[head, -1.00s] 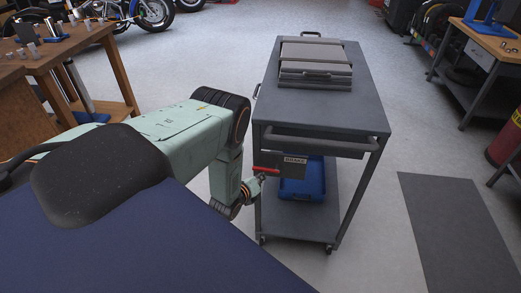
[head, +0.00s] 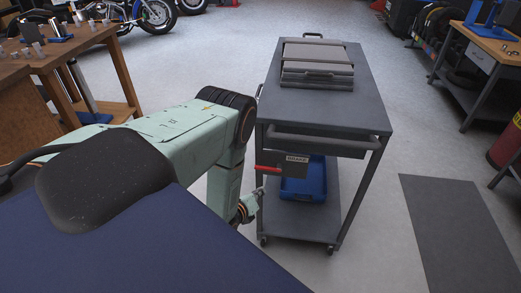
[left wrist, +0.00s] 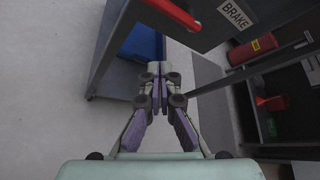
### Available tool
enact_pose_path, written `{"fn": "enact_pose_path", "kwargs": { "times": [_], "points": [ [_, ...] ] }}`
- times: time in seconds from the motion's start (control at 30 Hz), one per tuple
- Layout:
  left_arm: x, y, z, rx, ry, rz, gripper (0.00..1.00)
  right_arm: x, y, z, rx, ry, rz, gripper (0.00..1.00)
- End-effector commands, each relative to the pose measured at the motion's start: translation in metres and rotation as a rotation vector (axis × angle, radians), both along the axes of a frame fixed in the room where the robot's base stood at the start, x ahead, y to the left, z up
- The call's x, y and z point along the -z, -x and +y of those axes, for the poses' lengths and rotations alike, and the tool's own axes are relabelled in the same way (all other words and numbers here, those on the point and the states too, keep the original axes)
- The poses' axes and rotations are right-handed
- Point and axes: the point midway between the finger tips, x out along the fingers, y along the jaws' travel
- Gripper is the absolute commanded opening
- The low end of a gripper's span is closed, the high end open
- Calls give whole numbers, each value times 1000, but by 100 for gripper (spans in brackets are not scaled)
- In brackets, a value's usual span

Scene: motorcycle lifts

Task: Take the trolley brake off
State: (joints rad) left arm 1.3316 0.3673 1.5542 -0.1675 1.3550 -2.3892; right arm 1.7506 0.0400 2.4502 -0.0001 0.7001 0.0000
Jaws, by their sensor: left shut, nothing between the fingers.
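The grey trolley (head: 322,112) stands ahead of me. Its brake plate (head: 293,164), labelled BRAKE, hangs below the push handle at the near end. A red brake lever (head: 267,169) sticks out to the left of the plate, roughly level. In the left wrist view the lever (left wrist: 172,14) and the plate (left wrist: 238,14) are at the top edge, partly cut off. My left gripper (head: 263,188) is just below the lever, apart from it. In the left wrist view its fingers (left wrist: 158,72) are together and empty. My right gripper is not in view.
A blue bin (head: 304,184) sits on the trolley's lower shelf, and a grey case (head: 317,68) lies on top. A wooden workbench (head: 75,45) stands left, another bench (head: 492,48) right. A dark mat (head: 455,230) lies on open floor at the right.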

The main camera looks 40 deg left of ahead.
Motion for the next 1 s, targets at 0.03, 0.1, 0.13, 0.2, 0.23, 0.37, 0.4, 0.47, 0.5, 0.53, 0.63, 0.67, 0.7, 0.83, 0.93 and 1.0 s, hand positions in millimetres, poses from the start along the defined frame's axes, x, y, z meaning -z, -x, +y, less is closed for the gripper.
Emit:
{"fn": "enact_pose_path", "kwargs": {
  "times": [0.03,0.1,0.13,0.2,0.23,0.37,0.4,0.47,0.5,0.53,0.63,0.67,0.7,0.83,0.93,1.0],
  "points": [
    [-5,5,-4,0,1,2,0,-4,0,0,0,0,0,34],
    [-8,11,-7,0,1,2,0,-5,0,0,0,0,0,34],
    [-9,13,-8,1,1,1,0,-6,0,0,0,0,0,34],
    [-11,16,-10,1,1,1,0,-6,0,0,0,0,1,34],
    [-11,17,-11,1,1,1,0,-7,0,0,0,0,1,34],
    [-12,18,-12,1,0,1,0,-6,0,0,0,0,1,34],
    [-12,19,-12,1,1,0,0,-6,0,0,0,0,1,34],
    [-12,19,-12,1,1,0,0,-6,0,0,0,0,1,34],
    [-12,19,-12,1,0,1,0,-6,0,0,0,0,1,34],
    [-12,19,-12,1,0,1,0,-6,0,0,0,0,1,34],
    [-11,19,-12,1,0,1,0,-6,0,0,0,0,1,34],
    [-11,19,-12,1,0,1,0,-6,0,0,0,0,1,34],
    [-11,19,-12,1,0,1,0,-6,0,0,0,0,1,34],
    [-11,19,-12,1,0,1,0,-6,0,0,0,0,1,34],
    [-11,19,-12,-12,29,-5,0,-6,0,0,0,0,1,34],
    [-9,20,-12,-43,93,-9,0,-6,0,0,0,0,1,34]
  ]
}}
